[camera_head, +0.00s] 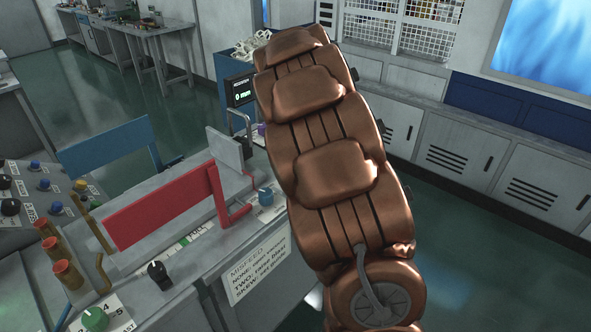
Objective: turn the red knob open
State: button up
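I cannot make out a red knob for certain. A red flat paddle (160,207) on a red bracket stands over the grey machine bench at left of centre. The knobs I can tell on the bench are a green knob (95,319) at the bottom left, a black knob (158,272) and a blue knob (265,195) near my arm. My copper-coloured arm fills the middle and hides part of the bench behind it. My gripper is not in view, so its state does not show.
A control panel (30,205) with several knobs stands at the left. A blue paddle (108,148) stands behind the red one. Grey cabinets (540,190) line the right; floor between is clear.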

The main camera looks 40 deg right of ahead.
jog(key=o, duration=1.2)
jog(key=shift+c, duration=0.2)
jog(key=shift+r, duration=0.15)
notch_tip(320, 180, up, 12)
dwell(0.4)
